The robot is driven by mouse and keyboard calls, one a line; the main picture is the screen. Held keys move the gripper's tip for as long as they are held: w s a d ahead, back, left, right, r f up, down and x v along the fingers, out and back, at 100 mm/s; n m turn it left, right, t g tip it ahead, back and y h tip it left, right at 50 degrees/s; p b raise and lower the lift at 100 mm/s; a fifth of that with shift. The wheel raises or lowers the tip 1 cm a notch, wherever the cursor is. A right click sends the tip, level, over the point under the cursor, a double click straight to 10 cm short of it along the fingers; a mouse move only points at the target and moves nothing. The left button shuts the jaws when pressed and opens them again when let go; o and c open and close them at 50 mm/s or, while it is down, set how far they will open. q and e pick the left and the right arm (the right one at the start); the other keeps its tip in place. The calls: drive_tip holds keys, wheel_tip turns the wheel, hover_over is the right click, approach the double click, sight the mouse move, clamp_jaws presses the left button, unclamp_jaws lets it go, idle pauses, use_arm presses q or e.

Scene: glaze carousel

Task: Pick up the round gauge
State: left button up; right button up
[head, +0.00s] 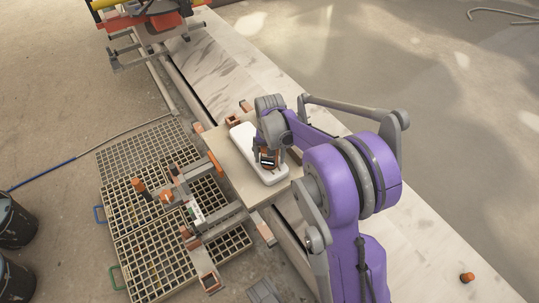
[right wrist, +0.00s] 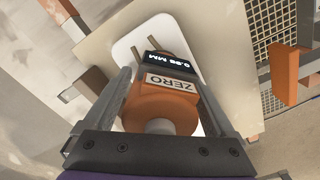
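The round gauge (right wrist: 157,104) is orange, with a dark display reading 0.98 MM and a pale ZERO label, in the right wrist view. In the head view the gauge (head: 268,157) shows small at the end of my right arm, over a white rounded plate (head: 274,176). My right gripper (right wrist: 165,82) has one finger on each side of the gauge, very close to it. I cannot tell whether the fingers press on it, or whether it rests on the plate. My left gripper is not in view.
The white plate lies on a beige board (head: 232,172) with orange-brown blocks around its edges. Slotted grates (head: 150,150) with a clamp-like frame lie to the left. Dark buckets (head: 12,222) stand at the far left. A small orange part (head: 467,277) sits at the lower right.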

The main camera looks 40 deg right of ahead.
drive_tip(key=shift+r, duration=0.1)
drive_tip(key=c, duration=1.1)
